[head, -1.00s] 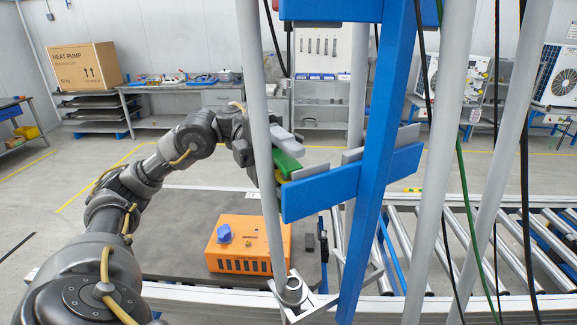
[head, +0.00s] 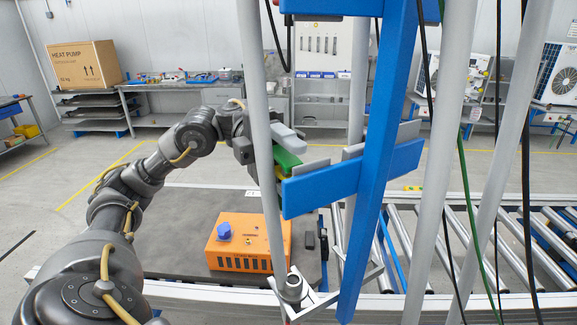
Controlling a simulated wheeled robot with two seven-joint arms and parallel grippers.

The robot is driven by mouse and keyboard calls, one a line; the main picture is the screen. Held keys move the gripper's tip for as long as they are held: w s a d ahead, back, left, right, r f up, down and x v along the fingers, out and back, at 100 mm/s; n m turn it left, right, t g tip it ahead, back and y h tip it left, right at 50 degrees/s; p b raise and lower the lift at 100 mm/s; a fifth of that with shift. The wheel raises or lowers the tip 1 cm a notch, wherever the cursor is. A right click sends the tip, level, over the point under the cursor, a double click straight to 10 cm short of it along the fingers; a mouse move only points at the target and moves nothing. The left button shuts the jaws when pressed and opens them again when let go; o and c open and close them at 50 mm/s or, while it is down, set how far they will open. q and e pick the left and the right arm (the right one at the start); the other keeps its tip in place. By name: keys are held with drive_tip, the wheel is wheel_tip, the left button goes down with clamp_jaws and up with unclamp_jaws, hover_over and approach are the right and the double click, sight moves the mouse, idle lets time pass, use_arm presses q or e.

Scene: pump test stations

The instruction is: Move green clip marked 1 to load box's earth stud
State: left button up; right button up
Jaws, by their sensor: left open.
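A green clip (head: 286,161) shows beside my left gripper (head: 287,148), partly behind a grey pole and the left end of a blue crossbar. The gripper is open at the clip; the blue bar hides part of its fingers, and I cannot tell whether they touch the clip. No number can be read on it. An orange box (head: 248,243) with a blue knob (head: 224,231) and dark slots along its front stands on the grey bench, below the gripper. It may be the load box; I cannot make out an earth stud. My right gripper is not in view.
A blue upright with crossbars (head: 340,180) and several grey poles (head: 447,160) stand close in front. Dark and green cables (head: 466,190) hang at the right. A roller conveyor (head: 440,250) runs right of the bench. The grey bench top (head: 180,240) left of the box is clear.

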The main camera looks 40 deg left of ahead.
sight(270, 150)
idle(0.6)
use_arm(q)
clamp_jaws()
idle(0.4)
drive_tip(key=shift+a, duration=0.15)
drive_tip(key=shift+w+a+b, duration=0.15)
drive_tip(key=shift+a+b, duration=0.1)
drive_tip(key=shift+b, duration=0.15)
drive_tip(key=shift+b+v, duration=0.9)
drive_tip(key=shift+v, duration=1.7)
